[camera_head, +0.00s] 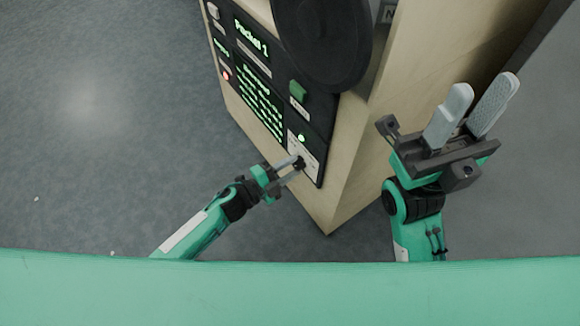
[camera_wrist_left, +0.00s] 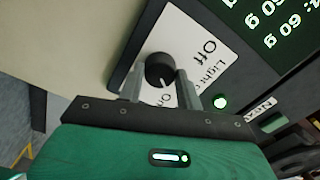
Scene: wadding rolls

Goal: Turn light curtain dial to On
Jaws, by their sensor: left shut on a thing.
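The light curtain dial (camera_wrist_left: 159,68) is a round black knob on a white label plate (camera_wrist_left: 198,62) in the left wrist view. "Off" is printed at the plate's upper right and part of "On" shows below the knob. A short pale mark on the knob points down towards "On". My left gripper (camera_head: 296,167) is shut on the dial, one finger on each side; the fingers hide part of the lettering. In the head view the dial (camera_head: 300,163) is small and partly covered by the fingers. My right gripper (camera_head: 485,92) is open and empty, right of the cabinet.
The black control panel (camera_head: 268,112) with green text is on the side of a wooden cabinet (camera_head: 345,165). A green switch (camera_head: 298,90) and a lit green lamp (camera_head: 302,138) are above the dial. A large dark disc (camera_head: 322,40) overhangs the panel. Grey floor is clear at left.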

